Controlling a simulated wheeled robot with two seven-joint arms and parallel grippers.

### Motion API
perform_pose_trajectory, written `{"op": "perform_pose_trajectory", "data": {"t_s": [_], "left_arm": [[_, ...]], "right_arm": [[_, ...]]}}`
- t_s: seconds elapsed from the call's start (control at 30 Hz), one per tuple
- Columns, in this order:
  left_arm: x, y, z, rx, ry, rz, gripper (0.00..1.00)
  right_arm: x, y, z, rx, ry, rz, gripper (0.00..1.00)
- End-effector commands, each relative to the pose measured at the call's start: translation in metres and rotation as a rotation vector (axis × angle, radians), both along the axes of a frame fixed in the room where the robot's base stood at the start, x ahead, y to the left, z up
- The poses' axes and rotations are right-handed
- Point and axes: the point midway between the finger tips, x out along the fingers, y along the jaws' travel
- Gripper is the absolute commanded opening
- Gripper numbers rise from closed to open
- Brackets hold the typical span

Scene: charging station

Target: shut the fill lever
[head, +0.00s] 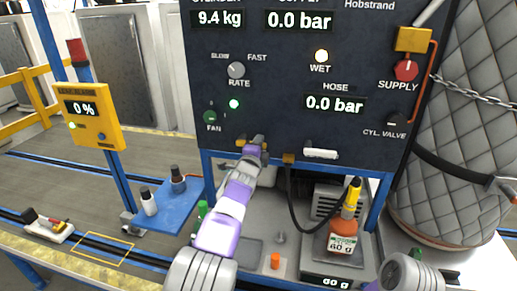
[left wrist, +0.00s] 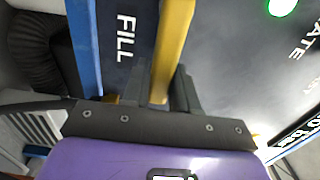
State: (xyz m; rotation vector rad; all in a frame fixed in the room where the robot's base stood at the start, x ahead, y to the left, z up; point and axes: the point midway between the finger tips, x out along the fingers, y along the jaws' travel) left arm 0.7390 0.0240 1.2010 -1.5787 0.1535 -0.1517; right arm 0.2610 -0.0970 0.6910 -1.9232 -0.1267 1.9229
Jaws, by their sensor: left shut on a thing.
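The fill lever is a yellow bar (left wrist: 174,42) beside the white FILL label in the left wrist view. In the head view only a small yellow bit of it (head: 241,143) shows at the panel's lower edge, mostly hidden by my gripper. My left gripper (head: 256,142) is at the lower edge of the dark control panel (head: 275,105), shut on the lever. In the left wrist view its dark fingers stand at the lever's near end. Part of my right arm shows at the bottom right of the head view; its gripper cannot be made out.
A blue shelf (head: 165,205) stands at the left. A quilted cylinder (head: 455,130) with a chain stands at the right. The panel shows 0.0 bar.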

Motion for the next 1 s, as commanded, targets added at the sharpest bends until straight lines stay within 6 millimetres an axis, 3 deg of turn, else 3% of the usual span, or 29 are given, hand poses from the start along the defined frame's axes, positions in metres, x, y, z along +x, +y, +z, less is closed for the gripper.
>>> {"op": "perform_pose_trajectory", "data": {"t_s": [0.57, 0.6, 0.7, 1.0], "left_arm": [[0.0001, 0.0007, -0.0018, 0.034, -0.007, 0.001, 0.0], [0.0001, 0.0008, -0.0019, 0.035, -0.006, 0.001, 0.33], [0.0002, 0.0006, -0.002, 0.033, -0.005, 0.001, 0.48], [-0.0006, 0.0003, -0.0018, 0.029, -0.006, 0.0, 0.49]], "right_arm": [[0.0, 0.0, -0.0041, 0.0, 0.0, 0.0, 0.49], [0.0, 0.0, -0.0041, 0.0, 0.0, 0.0, 0.49], [0.0, 0.0, -0.0041, 0.0, 0.0, 0.0, 0.49], [0.0, 0.0, -0.0043, 0.0, 0.0, 0.0, 0.49]]}}
